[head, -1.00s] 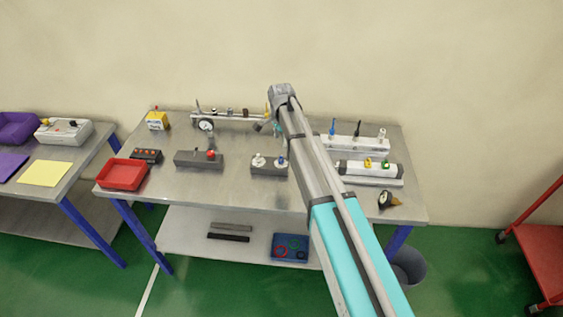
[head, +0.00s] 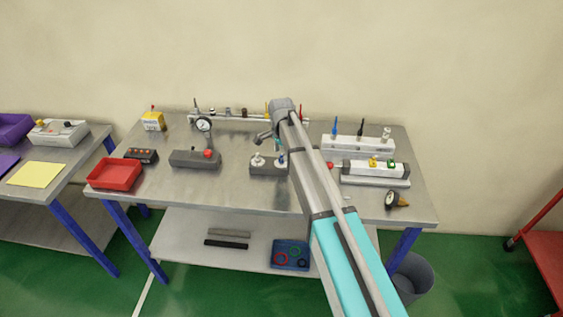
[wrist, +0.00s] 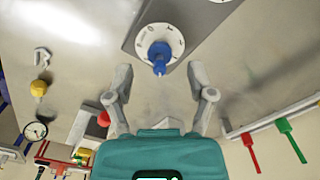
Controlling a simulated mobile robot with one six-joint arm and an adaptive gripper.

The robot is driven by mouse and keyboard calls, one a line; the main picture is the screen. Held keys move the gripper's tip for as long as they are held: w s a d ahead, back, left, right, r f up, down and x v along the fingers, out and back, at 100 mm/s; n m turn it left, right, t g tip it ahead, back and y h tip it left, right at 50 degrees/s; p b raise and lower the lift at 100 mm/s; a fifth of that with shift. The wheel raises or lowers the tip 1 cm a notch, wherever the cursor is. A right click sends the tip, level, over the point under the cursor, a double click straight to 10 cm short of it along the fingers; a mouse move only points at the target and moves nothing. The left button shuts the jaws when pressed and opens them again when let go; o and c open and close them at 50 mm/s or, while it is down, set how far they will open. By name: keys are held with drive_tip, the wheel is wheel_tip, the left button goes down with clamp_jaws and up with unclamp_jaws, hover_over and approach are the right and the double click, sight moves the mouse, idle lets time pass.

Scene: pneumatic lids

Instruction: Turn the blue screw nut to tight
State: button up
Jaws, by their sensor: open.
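The blue screw nut (wrist: 159,54) stands on a round white dial (wrist: 160,43) with dark marks, set in a grey block (wrist: 128,38). In the head view the blue nut (head: 281,160) is on the right part of the block (head: 262,171), beside my arm. In the wrist view my gripper (wrist: 161,76) is open, its two fingers spread to either side just short of the nut. Nothing is between the fingertips, and they do not appear to touch the nut. In the head view my fingers are mostly hidden by the arm.
A second dial (head: 257,160) is left of the nut on the same block. A grey box with a red button (head: 208,153) stands further left. A rail with a gauge (head: 203,124) runs behind. A white block with several plugs (head: 358,143) stands right of my arm.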

sight(281, 160)
drive_tip(key=shift+f+b, duration=0.8)
drive_tip(key=shift+f, duration=0.3)
clamp_jaws()
